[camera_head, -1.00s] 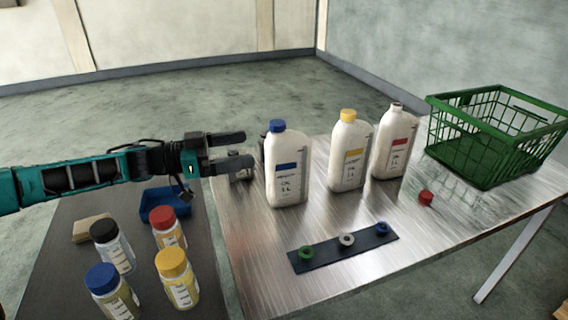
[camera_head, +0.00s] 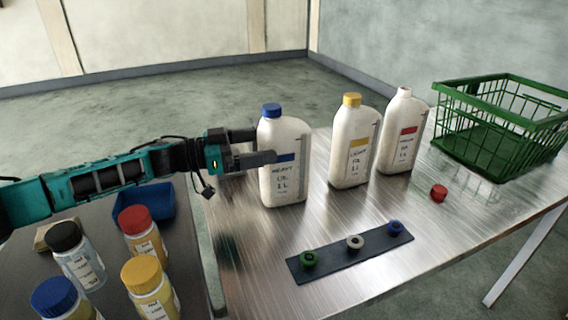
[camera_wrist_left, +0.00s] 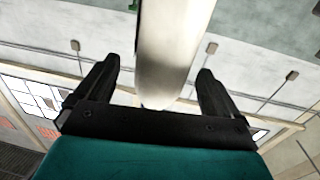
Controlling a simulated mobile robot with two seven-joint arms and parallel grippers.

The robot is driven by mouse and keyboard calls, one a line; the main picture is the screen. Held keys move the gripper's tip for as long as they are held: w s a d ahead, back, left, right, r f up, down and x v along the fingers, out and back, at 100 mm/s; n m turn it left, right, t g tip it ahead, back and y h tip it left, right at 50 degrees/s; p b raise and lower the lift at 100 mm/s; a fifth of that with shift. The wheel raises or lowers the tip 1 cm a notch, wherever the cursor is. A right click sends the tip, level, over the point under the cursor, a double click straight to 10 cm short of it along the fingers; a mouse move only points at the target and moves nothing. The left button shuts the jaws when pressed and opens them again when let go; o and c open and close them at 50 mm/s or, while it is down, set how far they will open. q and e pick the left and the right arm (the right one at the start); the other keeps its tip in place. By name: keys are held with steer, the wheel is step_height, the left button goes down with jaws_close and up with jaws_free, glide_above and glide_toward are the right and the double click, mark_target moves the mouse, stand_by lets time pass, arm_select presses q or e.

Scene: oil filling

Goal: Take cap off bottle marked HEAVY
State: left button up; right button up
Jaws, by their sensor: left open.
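The bottle marked HEAVY (camera_head: 285,190) is white with a blue label and stands upright on the metal table. Its blue cap (camera_head: 271,110) is on its neck. My left gripper (camera_head: 262,147) is open at the bottle's upper body, below the cap. One finger is in front of the bottle and partly covers the label's left side; the other reaches behind it. In the left wrist view the white bottle body (camera_wrist_left: 168,60) lies between the two open fingers (camera_wrist_left: 152,75), with a gap on each side. My right gripper is not in view.
To the right stand a yellow-capped bottle (camera_head: 350,160) and an uncapped red-labelled bottle (camera_head: 398,150). A red cap (camera_head: 438,193) lies near the green basket (camera_head: 480,145). A dark strip (camera_head: 325,268) holds three coloured rings. Several jars and a blue bin (camera_head: 150,205) are at left.

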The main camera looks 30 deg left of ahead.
mark_target(283, 139)
arm_select(q)
steer(key=x, duration=0.5)
steer(key=shift+w+r, duration=0.15)
steer(key=shift+w, duration=0.15)
steer(key=shift+w+d, duration=0.1)
steer(key=shift+d, duration=0.05)
steer(key=shift+c, duration=0.2)
steer(key=c, duration=1.3)
